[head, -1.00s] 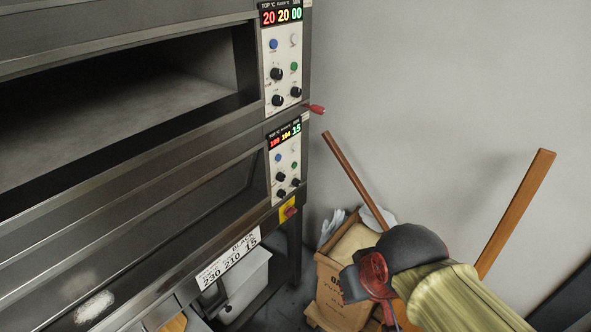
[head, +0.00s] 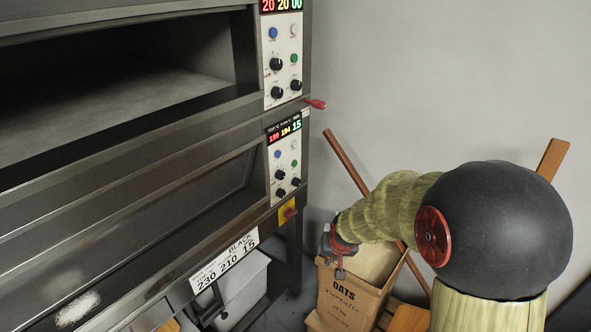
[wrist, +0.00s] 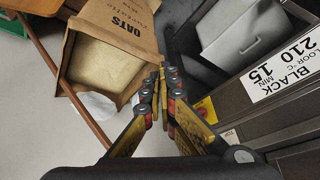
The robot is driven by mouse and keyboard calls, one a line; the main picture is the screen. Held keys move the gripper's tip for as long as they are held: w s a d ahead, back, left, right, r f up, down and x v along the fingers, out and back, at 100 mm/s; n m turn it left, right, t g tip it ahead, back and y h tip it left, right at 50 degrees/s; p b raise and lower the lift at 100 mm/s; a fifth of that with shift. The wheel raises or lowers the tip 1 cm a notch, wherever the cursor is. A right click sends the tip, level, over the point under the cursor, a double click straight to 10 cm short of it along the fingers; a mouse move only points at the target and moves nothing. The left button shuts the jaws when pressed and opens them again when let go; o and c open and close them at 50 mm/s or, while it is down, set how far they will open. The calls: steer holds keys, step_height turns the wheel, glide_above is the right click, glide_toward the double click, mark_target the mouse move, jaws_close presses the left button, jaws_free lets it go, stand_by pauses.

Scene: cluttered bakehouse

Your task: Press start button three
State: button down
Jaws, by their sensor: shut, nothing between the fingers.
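Two oven control panels show in the head view. The upper panel (head: 283,45) has a display reading 20 20 00, a blue button (head: 273,33), a green button (head: 294,57) and black knobs. The lower panel (head: 284,165) has a lit display, a blue button (head: 278,154), a green button (head: 294,163) and black knobs. No number three label is readable. My gripper (wrist: 160,82) is shut and empty in the wrist view, over the floor between the oats sack and the oven. In the head view my gripper (head: 338,262) is below and right of the lower panel, apart from it.
A red handle (head: 316,104) sticks out from the oven's right edge. A yellow plate with a red switch (head: 288,212) sits below the lower panel. An oats sack (head: 345,299) and wooden handles (head: 345,161) stand by the wall. A white bin (head: 243,287) is under the oven.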

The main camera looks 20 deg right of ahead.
mark_target(295, 164)
steer(key=w+d+f+m+t+h+b, duration=0.1)
steer(key=w+d+f+m+t, duration=0.15)
steer(key=w, duration=0.65)
steer(key=w+d+f+m+t+b, duration=0.1)
steer(key=w+d+f+t, duration=0.2)
steer(key=w, duration=0.7)
steer(key=w+r+t, duration=0.2)
steer(key=r+t, duration=0.1)
steer(key=r, duration=0.2)
steer(key=w+r+m+t+h, duration=0.1)
steer(key=w+r+t, duration=0.1)
steer(key=r, duration=0.4)
steer(key=w+r+m+t, duration=0.1)
steer(key=w+r+t, duration=0.1)
steer(key=r+t, duration=0.2)
step_height(295, 164, up, 2)
steer(key=shift+d+r, duration=0.15)
steer(key=shift+d, duration=0.05)
steer(key=shift+m, duration=0.25)
steer(key=w+a, duration=0.5)
steer(key=w, duration=0.2)
steer(key=shift+w+a, duration=0.25)
